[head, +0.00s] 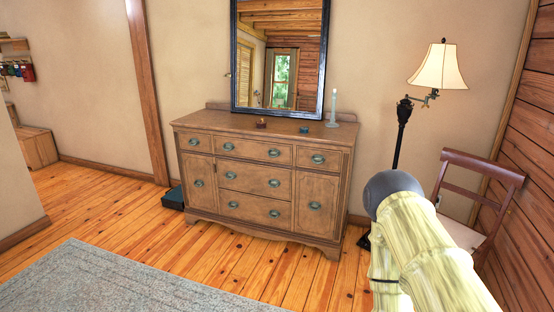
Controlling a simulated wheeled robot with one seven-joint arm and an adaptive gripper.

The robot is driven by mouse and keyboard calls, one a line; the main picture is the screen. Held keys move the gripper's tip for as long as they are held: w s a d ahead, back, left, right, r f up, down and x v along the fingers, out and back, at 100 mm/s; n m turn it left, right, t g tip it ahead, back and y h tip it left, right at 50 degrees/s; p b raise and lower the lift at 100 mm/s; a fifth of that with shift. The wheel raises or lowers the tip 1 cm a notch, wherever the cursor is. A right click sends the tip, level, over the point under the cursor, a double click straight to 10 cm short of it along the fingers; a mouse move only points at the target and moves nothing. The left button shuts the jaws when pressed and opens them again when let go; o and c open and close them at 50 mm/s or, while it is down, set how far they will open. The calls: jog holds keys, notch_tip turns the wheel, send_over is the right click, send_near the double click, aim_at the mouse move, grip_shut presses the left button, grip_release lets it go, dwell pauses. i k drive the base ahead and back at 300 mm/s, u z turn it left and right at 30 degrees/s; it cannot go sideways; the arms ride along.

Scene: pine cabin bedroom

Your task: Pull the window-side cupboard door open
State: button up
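A brown wooden dresser (243,240) stands against the wall in the head view. It has several drawers in the middle and along the top. A left cupboard door (198,170) and a right cupboard door (307,220) flank the middle drawers. Both doors look shut, each with a dark oval handle. A window shows only as a reflection in the mirror, so I cannot tell which door is window-side. My pale streaked arm fills the lower right, to the right of the dresser. My gripper is not in view.
A mirror (285,85), a candle holder (333,108) and small items are on the dresser. A floor lamp (403,130) and a chair (482,172) stand at right. A dark box (173,198) is at the dresser's left. The floor in front is clear, with a grey rug (130,285).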

aim_at(317, 194)
jog(key=u, duration=0.05)
jog(key=i, duration=3.05)
jog(key=z, duration=0.25)
